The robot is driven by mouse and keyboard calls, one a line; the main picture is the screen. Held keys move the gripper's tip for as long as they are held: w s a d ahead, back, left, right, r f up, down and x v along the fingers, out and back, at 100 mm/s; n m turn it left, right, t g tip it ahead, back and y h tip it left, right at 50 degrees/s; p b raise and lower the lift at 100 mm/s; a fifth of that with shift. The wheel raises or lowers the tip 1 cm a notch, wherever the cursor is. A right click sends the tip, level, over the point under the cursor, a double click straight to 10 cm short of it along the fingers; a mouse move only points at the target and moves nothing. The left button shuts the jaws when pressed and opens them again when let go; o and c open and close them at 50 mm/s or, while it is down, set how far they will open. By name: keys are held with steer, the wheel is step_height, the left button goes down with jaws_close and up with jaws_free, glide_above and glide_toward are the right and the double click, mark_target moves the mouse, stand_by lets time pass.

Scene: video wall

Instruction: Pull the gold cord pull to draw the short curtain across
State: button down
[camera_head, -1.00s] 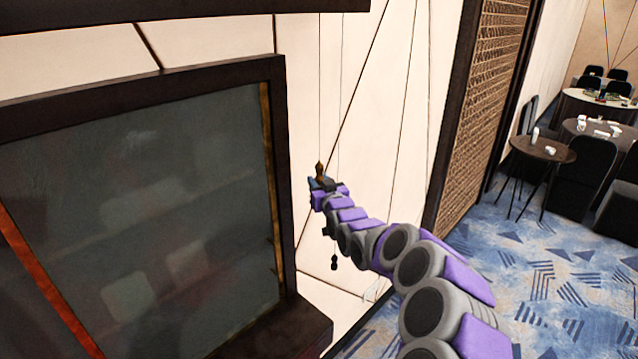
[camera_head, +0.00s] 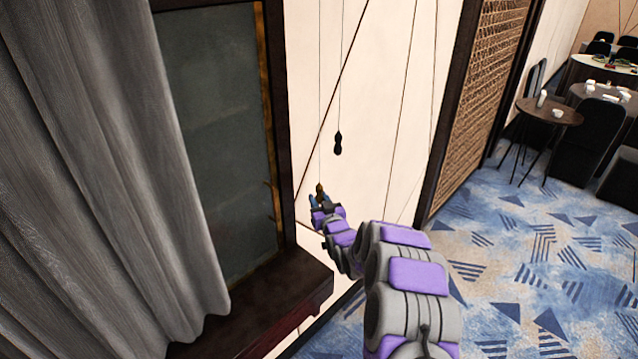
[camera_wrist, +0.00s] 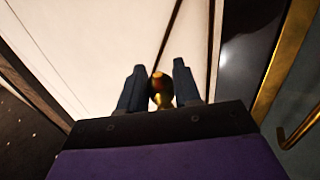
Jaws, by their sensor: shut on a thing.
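My gripper (camera_head: 321,199) is low beside the window frame in the head view, shut on the gold cord pull (camera_head: 320,188). In the wrist view the gold cord pull (camera_wrist: 161,90) sits between the two dark fingers of my gripper (camera_wrist: 161,88). A thin cord runs straight up from it along the pale wall. The short grey curtain (camera_head: 110,150) hangs over the left part of the window (camera_head: 225,130), and a strip of dark glass stays bare at the right.
A second, black cord pull (camera_head: 338,143) hangs to the right, higher than my gripper. The dark window sill (camera_head: 270,310) juts out below the glass. A gold hook-like handle (camera_wrist: 297,130) shows in the wrist view. Patterned carpet (camera_head: 490,270) is open at the right, before tables and chairs.

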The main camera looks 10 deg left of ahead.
step_height(320, 180, down, 9)
steer(key=b, duration=0.1)
steer(key=shift+f+b, duration=0.15)
steer(key=shift+b, duration=0.2)
steer(key=c, duration=0.9)
jaws_free()
steer(key=shift+a, duration=0.1)
steer(key=v, duration=1.7)
steer(key=shift+s, duration=0.15)
